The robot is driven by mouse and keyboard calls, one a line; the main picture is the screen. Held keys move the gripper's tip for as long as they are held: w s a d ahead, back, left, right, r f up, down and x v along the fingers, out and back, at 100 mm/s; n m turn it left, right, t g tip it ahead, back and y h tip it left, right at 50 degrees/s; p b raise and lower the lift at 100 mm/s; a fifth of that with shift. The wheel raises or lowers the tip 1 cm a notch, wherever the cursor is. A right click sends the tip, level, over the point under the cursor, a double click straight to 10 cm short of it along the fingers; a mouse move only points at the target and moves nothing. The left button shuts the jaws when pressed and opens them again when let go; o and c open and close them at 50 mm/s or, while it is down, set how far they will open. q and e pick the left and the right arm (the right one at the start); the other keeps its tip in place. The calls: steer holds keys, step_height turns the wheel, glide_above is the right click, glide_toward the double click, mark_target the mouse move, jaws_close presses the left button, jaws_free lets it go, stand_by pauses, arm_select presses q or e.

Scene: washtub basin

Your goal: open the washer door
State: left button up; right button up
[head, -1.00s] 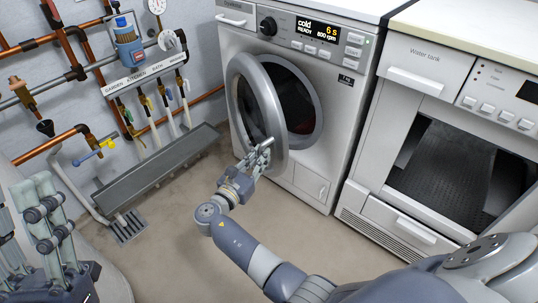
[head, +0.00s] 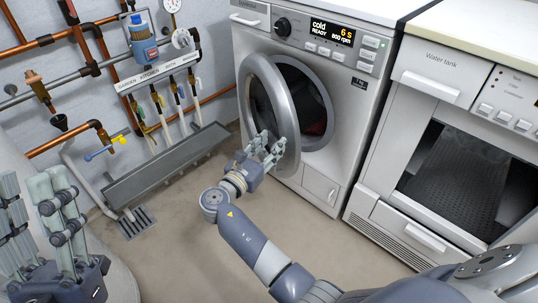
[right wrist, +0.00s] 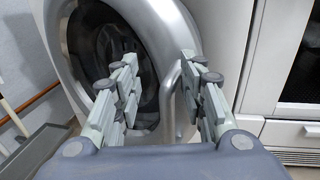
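The washer (head: 335,110) stands at the back with its round door (head: 250,85) ajar, swung out to the left of the dark drum opening (head: 308,100). My right gripper (head: 271,147) is at the door's lower right rim. In the right wrist view its fingers (right wrist: 158,72) are spread apart, with the door's thin handle bar (right wrist: 172,95) between them, nearer the right finger. Whether a finger touches the bar I cannot tell. My left gripper (head: 35,190) is at the lower left, far from the washer, its fingers apart and empty.
A second machine (head: 440,140) labelled "Water tank" stands right of the washer. Pipes, valves and hoses (head: 165,110) line the left wall above a grey trough (head: 165,165) and a floor drain (head: 137,222). The floor (head: 180,260) before the washer is clear.

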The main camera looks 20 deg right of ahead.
step_height(320, 180, up, 6)
steer(key=shift+w+a+f, duration=0.1)
steer(key=shift+w+f, duration=0.05)
steer(key=shift+f, duration=0.1)
